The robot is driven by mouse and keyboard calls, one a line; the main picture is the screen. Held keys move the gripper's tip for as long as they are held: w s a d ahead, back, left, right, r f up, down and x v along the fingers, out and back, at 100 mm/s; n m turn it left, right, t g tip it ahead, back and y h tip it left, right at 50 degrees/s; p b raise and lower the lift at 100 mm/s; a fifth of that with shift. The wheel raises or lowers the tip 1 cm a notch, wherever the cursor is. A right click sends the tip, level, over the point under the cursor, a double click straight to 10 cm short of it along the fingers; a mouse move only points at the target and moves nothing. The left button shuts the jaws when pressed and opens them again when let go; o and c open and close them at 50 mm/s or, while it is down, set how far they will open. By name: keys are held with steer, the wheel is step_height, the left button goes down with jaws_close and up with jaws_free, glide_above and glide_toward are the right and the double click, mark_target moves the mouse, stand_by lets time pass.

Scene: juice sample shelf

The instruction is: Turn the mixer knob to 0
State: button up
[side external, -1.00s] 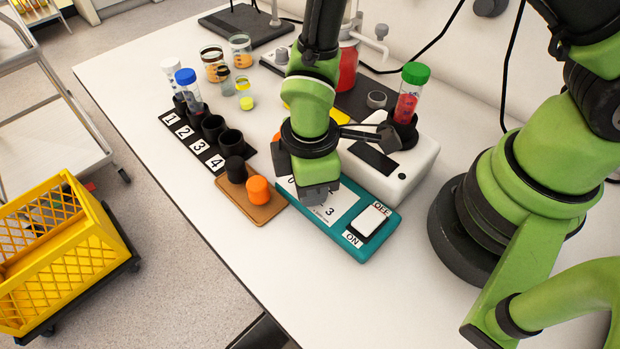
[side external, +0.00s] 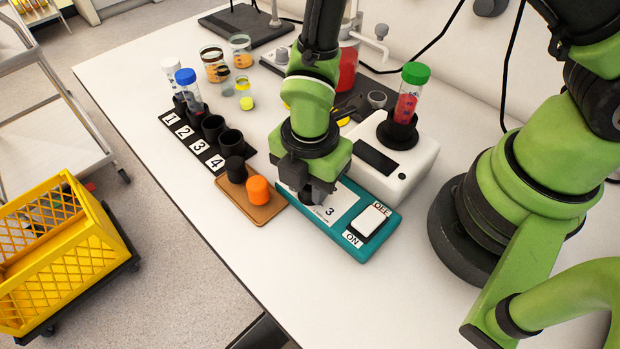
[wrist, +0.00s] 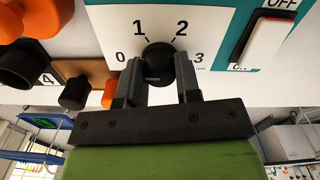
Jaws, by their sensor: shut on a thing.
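The mixer is a teal box (side external: 350,245) with a white dial plate, and it shows in the wrist view (wrist: 237,35). Its black round knob (wrist: 158,58) sits amid the numbers 0, 1, 2 and 3. My gripper (wrist: 160,70) is shut on the knob, one finger on each side. In the side view my gripper (side external: 308,195) points down over the dial and hides the knob.
A white OFF/ON rocker switch (side external: 370,220) is on the mixer's right. A brown board with an orange knob-like piece (side external: 258,189) stands close left. A white device (side external: 410,160) holding a green-capped tube (side external: 408,95) is just behind. The front table is clear.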

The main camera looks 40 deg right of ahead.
steer(key=shift+n, duration=0.3)
steer(key=o, duration=0.9)
steer(key=shift+o, duration=0.2)
step_height(320, 180, up, 10)
